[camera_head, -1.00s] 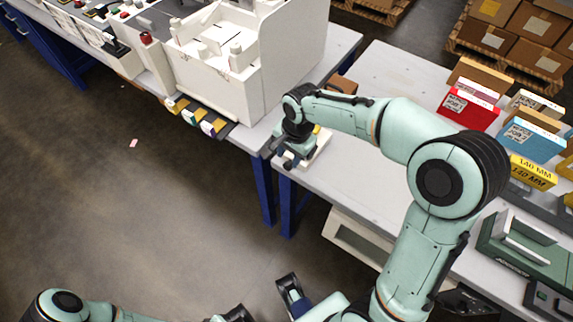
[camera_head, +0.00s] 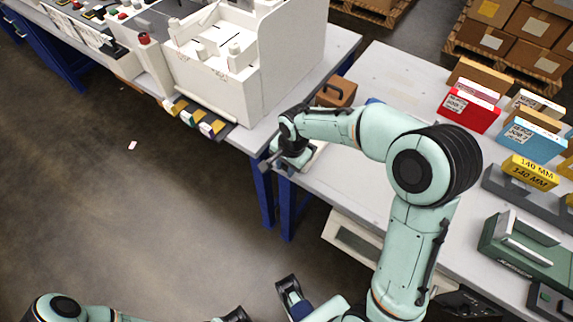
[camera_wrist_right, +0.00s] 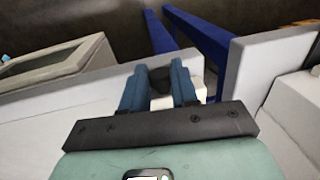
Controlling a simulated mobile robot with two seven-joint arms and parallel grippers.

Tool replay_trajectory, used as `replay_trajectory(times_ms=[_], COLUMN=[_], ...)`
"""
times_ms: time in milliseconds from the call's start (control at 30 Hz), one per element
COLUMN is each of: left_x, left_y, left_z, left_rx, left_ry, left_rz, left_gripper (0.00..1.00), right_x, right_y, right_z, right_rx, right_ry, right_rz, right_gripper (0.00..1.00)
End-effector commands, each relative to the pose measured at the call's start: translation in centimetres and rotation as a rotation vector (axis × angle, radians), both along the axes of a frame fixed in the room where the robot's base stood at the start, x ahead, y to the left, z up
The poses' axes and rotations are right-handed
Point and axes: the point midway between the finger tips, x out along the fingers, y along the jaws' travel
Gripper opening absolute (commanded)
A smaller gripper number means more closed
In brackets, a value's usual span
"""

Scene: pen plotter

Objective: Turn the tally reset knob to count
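My right gripper (camera_head: 269,163) is low at the near left corner of the right-hand table, beside a small white box (camera_head: 318,153) partly hidden by my wrist. In the right wrist view its two blue fingers (camera_wrist_right: 159,86) stand apart. A dark, knob-like piece (camera_wrist_right: 159,79) shows between their tips; whether they touch it I cannot tell. A white surface (camera_wrist_right: 162,102) shows below that piece. No knob marking or count label is readable. My left arm is at the bottom left; its hand (camera_head: 236,314) is cut off by the lower edge.
A white machine (camera_head: 220,80) stands on the left table. A brown case (camera_head: 337,92) lies behind my right wrist. Red (camera_head: 470,110), blue (camera_head: 533,140) and yellow (camera_head: 530,172) boxes stand at the right. The table middle is clear. A blue table leg (camera_wrist_right: 205,40) shows near the gripper.

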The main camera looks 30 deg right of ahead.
Motion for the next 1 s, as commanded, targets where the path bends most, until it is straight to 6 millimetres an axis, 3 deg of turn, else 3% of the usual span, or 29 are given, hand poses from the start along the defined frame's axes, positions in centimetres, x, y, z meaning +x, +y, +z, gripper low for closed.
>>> replay_trajectory(times_ms=[233,567,600,633,1000], left_x=[-0.5,-0.7,-0.7,-0.7,-0.7], left_y=[0.0,0.0,0.0,0.0,0.0], left_z=[1.9,1.9,1.9,1.9,1.9], left_rx=[-0.005,-0.004,-0.004,-0.004,-0.004], left_ry=[0.025,0.031,0.031,0.031,0.031], left_rz=[-0.006,-0.007,-0.007,-0.007,-0.007], left_gripper=[0.0,0.0,0.0,0.0,0.0], right_x=[0.3,0.3,0.3,0.3,0.3], right_y=[0.1,0.1,0.1,0.1,0.1], right_z=[0.4,0.1,0.1,0.1,0.5], right_rx=[-0.038,-0.047,-0.047,-0.047,-0.047], right_ry=[0.094,0.111,0.111,0.111,0.111], right_rz=[0.002,0.001,0.001,0.001,0.0], right_gripper=[0.0,0.0,0.32,0.39,0.39])
